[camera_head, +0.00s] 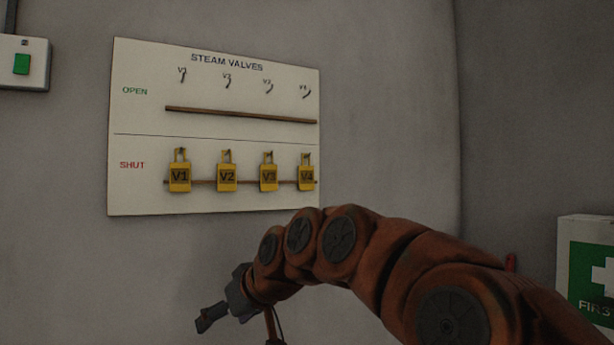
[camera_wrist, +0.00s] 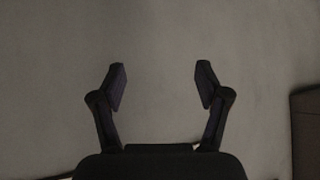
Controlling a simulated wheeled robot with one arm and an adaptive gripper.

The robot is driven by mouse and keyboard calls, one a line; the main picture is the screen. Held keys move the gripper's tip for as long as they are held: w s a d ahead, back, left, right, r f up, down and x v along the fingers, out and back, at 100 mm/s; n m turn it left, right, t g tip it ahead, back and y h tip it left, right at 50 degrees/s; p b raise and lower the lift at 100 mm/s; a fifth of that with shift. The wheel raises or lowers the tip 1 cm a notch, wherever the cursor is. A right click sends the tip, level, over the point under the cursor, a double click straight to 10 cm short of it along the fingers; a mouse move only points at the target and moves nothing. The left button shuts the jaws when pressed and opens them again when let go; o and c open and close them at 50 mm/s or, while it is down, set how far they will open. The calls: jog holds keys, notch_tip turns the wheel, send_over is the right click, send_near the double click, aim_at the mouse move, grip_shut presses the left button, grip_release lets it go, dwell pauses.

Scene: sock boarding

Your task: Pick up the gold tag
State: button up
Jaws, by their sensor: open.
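Several gold tags hang in a row in the SHUT half of a white board (camera_head: 140,100) headed STEAM VALVES. They are the V1 tag (camera_head: 180,182), the V2 tag (camera_head: 227,182), the V3 tag (camera_head: 268,182) and the V4 tag (camera_head: 306,182). All look alike apart from their labels. My gripper (camera_head: 205,322) is below the board and well apart from the tags. In the wrist view my gripper (camera_wrist: 162,88) has its two fingers spread, with nothing between them and plain grey surface beyond.
A brown rail (camera_head: 240,115) runs bare across the OPEN half, under several small hooks. A switch box (camera_head: 22,64) with a green button is on the wall at upper left. A green and white first-aid box (camera_head: 590,270) stands at lower right.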

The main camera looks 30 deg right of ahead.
jog(key=w+d+r+t, duration=0.4)
jog(key=w+d+r, duration=0.2)
jog(key=d+r, duration=0.55)
jog(key=m+t+h, duration=0.3)
jog(key=t+h, duration=0.1)
jog(key=h, duration=0.1)
send_near(307, 174)
jog(key=w, duration=0.2)
jog(key=shift+w+d+p, duration=0.2)
jog(key=shift+w+p, duration=0.4)
jog(key=shift+w, duration=0.05)
jog(key=shift+w+d+p, duration=0.15)
jog(key=shift+w+p, duration=0.4)
jog(key=shift+w, duration=0.1)
jog(key=shift+w+d+f+p, duration=0.15)
jog(key=shift+w+p, duration=0.85)
jog(key=shift+w, duration=1.1)
jog(key=shift+c, duration=0.2)
jog(key=c, duration=0.8)
